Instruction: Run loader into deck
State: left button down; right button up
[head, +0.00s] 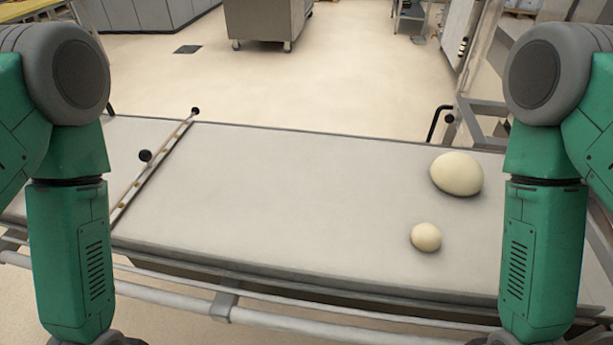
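A wide loader (280,190) with a flat grey belt spans the view in front of me. A large pale dough ball (457,174) lies on its right part. A smaller dough ball (426,237) lies nearer to me and a little to the left of it, apart from it. A thin metal bar (152,168) with black knobs crosses the belt at the left. My two green arms hang down at the left and right edges. Both grippers are below the picture, so their fingers are hidden. No deck opening can be made out.
A metal rail (170,301) runs along the loader's near side. A black handle (437,122) stands at the far right edge, beside a metal frame (480,110). A wheeled steel cabinet (265,20) stands on the open floor beyond. The belt's middle is clear.

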pick_arm(q)
jog(key=shift+a+f, duration=0.1)
jog(key=shift+a, duration=0.15)
jog(key=c, duration=1.4)
grip_release()
jog(key=shift+d, duration=0.15)
jog(key=shift+c, duration=0.7)
